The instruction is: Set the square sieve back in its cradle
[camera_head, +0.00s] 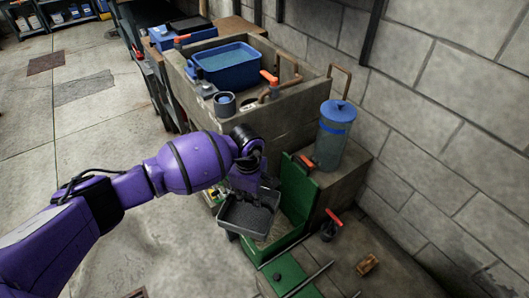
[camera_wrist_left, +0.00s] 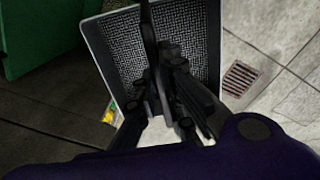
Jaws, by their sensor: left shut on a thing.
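The square sieve (camera_head: 246,218), a dark grey tray with a mesh floor, hangs in my left gripper (camera_head: 248,190) at the centre of the head view. The left gripper is shut on it, and the purple arm reaches in from the left. In the left wrist view the sieve's mesh (camera_wrist_left: 120,45) and pale rim fill the upper middle, partly behind the dark fingers (camera_wrist_left: 165,95). A green stand (camera_head: 295,190) with an open, low-walled lower part is just right of and below the sieve. It looks like the cradle, but I cannot be sure. My right gripper is out of view.
A stone basin (camera_head: 270,120) holding a blue tub (camera_head: 227,66) stands behind. A lidded blue-grey canister (camera_head: 333,135) stands on a ledge right of the green stand. A red-handled valve (camera_head: 331,226) and a block wall are at right. Open floor (camera_head: 90,130) lies left.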

